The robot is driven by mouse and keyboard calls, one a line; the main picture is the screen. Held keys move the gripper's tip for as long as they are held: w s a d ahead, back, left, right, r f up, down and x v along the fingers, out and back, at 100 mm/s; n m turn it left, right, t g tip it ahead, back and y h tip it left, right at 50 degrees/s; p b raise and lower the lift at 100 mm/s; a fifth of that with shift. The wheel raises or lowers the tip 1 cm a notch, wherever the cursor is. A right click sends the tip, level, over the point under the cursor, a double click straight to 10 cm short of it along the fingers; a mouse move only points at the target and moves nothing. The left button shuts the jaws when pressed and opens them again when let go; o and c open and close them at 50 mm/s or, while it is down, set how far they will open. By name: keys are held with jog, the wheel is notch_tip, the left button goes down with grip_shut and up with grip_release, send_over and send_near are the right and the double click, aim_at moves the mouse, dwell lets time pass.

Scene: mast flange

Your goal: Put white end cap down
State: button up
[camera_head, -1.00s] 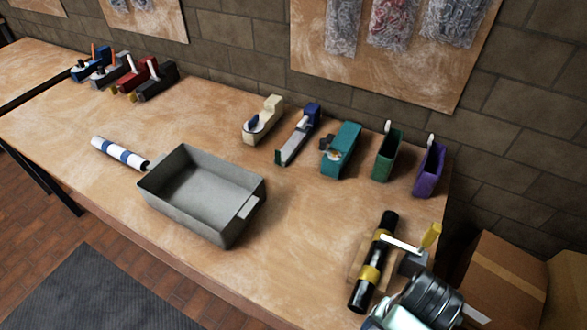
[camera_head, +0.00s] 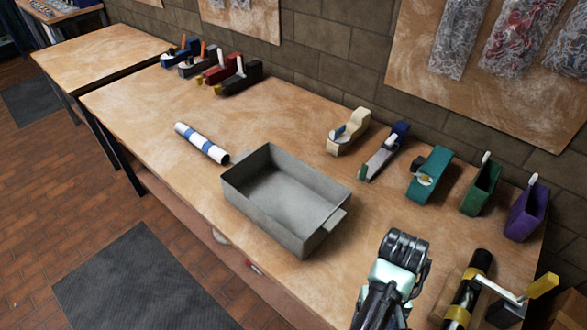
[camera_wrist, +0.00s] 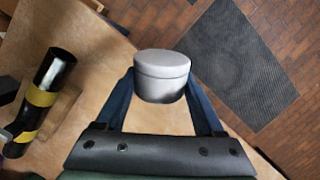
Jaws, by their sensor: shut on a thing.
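The white end cap (camera_wrist: 162,74) shows as a short, pale grey-white round cap in the wrist view. My gripper (camera_wrist: 161,92) is shut on it, with one dark blue finger on each side. The cap is held over the table edge area, and its height is not clear. In the head view my arm's end is at the lower middle right, and it hides the fingers and the cap. An open grey metal bin (camera_head: 270,222) stands on the table to the left of my arm. Its visible floor is empty.
A black tube with yellow bands (camera_head: 463,297) lies in a holder at right; it also shows in the wrist view (camera_wrist: 42,97). A blue-and-white striped tube (camera_head: 202,143) lies left of the bin. Several tape dispensers line the back. Bare wooden tabletop (camera_head: 365,215) lies between.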

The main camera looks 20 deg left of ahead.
jog(key=f+n, duration=0.1)
jog(key=n+t+h+b, duration=0.7)
jog(key=n+t+b, duration=0.95)
jog(key=n, duration=0.95)
send_over(350, 305)
jog(key=p, duration=0.2)
notch_tip(350, 305, down, 3)
jog(key=t, duration=0.3)
jog(key=shift+g, duration=0.25)
notch_tip(350, 305, down, 10)
jog(key=b, duration=0.3)
jog(key=shift+r, duration=0.2)
